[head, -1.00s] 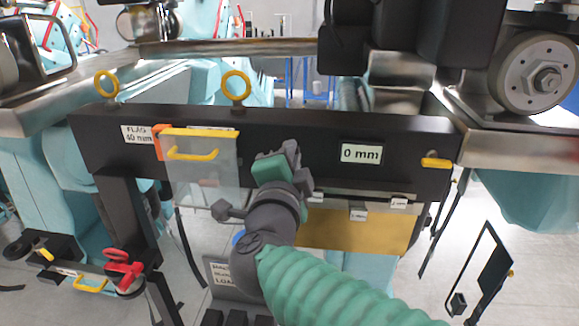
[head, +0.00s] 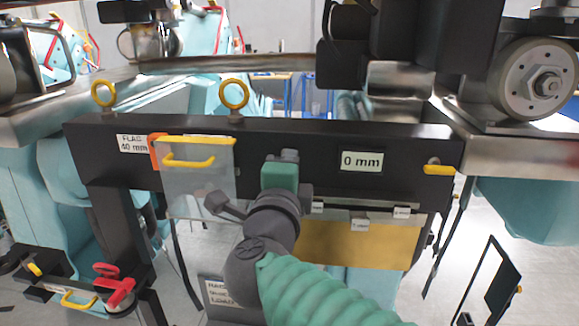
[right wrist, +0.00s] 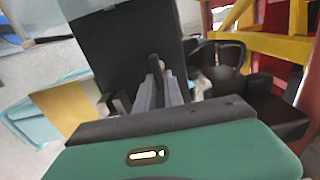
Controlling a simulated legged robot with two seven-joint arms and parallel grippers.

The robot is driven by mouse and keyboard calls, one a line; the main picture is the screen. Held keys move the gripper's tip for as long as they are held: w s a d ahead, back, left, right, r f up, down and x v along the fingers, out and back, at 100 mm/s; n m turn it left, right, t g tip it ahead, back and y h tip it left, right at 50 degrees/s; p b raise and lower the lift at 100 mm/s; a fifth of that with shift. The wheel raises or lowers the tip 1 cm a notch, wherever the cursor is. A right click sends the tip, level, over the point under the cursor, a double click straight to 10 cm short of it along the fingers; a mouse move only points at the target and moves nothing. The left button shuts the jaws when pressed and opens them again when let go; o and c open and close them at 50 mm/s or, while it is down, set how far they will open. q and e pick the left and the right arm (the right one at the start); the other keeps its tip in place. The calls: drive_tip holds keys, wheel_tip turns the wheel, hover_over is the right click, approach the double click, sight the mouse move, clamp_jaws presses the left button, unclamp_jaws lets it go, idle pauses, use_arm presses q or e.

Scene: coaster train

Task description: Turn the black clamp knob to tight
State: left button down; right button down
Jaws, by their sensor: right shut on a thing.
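My right gripper (head: 289,156) reaches up to the front of the black beam (head: 310,141), between the clear flag panel and the "0 mm" label (head: 361,160). Its green housing and wrist hide most of the fingers in the head view. In the right wrist view the grey fingers (right wrist: 160,88) are close together against a dark part by the black beam face. The gripper is shut on what appears to be the black clamp knob, which is mostly hidden; its tight mark cannot be read. My left gripper is not in view.
A clear panel (head: 205,190) with a yellow handle hangs left of my gripper. A tan plate (head: 345,243) hangs below the beam on the right. Two yellow eyebolts stand on top. A red knob (head: 117,287) is at lower left.

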drive_tip(key=shift+a+f, duration=0.1)
drive_tip(key=shift+f, duration=0.25)
drive_tip(key=c, duration=1.6)
unclamp_jaws()
drive_tip(key=shift+o, duration=0.6)
drive_tip(key=shift+r, duration=0.15)
drive_tip(key=b+v, duration=0.1)
drive_tip(key=v, duration=1.5)
drive_tip(key=shift+s, duration=0.35)
drive_tip(key=shift+a, duration=0.1)
